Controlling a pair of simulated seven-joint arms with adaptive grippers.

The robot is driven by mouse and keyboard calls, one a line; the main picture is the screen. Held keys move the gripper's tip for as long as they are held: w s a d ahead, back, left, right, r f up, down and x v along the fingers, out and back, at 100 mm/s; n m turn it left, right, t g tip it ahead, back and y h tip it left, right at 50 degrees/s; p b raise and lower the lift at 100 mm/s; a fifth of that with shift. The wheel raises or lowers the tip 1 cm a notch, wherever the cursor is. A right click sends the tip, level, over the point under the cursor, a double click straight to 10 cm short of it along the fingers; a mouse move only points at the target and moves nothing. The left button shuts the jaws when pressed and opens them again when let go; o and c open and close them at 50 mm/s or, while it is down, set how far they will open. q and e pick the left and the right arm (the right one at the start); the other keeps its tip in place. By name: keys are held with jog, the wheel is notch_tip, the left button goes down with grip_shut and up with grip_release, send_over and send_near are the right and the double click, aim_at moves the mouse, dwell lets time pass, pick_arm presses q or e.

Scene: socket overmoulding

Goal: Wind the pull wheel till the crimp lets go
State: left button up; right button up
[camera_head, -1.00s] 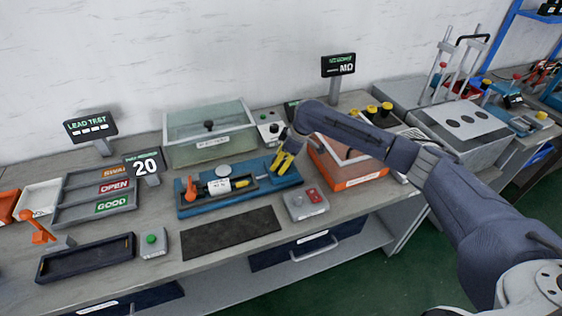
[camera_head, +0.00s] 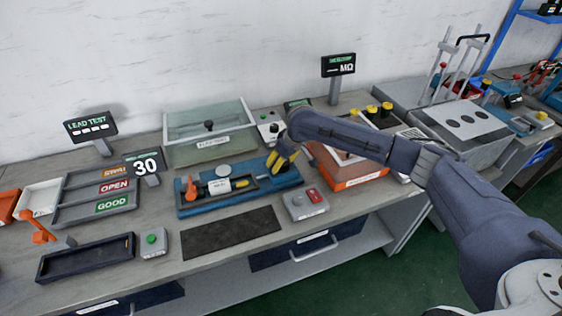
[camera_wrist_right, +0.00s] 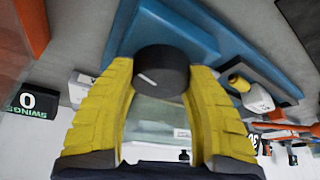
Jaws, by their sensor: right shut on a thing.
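The pull wheel, a dark round knob with a white mark (camera_wrist_right: 160,72), sits at the end of the blue pull tester (camera_head: 190,209) and shows in the right wrist view between yellow fingers. My right gripper (camera_head: 282,160) is shut on the wheel, one finger on each side; in the head view it hides the wheel. The crimp is too small to make out. The display behind the tester (camera_head: 146,166) reads 30. My left gripper is not in view.
A grey box with a red button (camera_head: 306,203) stands in front of the tester. An orange-sided box (camera_head: 350,183) is close to the right of my gripper. A clear-lidded bin (camera_head: 208,138) stands behind. A dark mat (camera_head: 230,233) lies bare in front.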

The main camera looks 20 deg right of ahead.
jog(key=shift+s+a+f, duration=0.1)
jog(key=shift+f, duration=0.05)
jog(key=o, duration=1.3)
jog(key=shift+c, duration=0.2)
jog(key=v, duration=1.2)
